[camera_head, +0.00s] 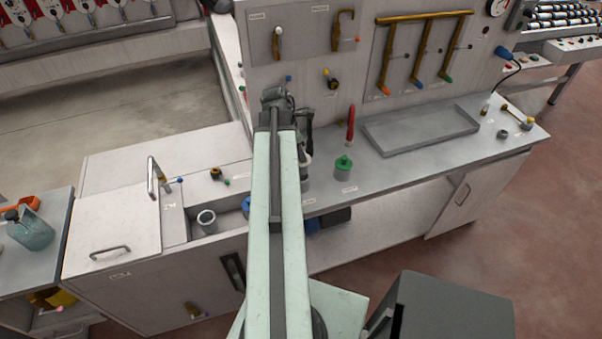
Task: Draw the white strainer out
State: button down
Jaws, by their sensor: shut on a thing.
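My pale green arm reaches up the middle of the picture to the back of the bench. My dark gripper (307,143) points down there, partly hidden by the arm. It is shut on a small white thing, apparently the white strainer (305,160), of which only a curved white part shows to the right of the arm. A grey holder (305,183) shows just below it, mostly hidden by the arm. I cannot tell how much of the strainer sits inside the holder.
A green-lidded pot (343,168) and an upright red tool (351,125) stand close to the right. A shallow grey tray (421,130) lies farther right. A sink with a grey cup (207,221) and a tap (156,176) is to the left. A tool panel rises behind.

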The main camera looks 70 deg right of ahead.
jog(key=shift+r, duration=0.25)
notch_tip(320, 180, up, 4)
jog(key=p, duration=0.4)
jog(key=shift+r, duration=0.15)
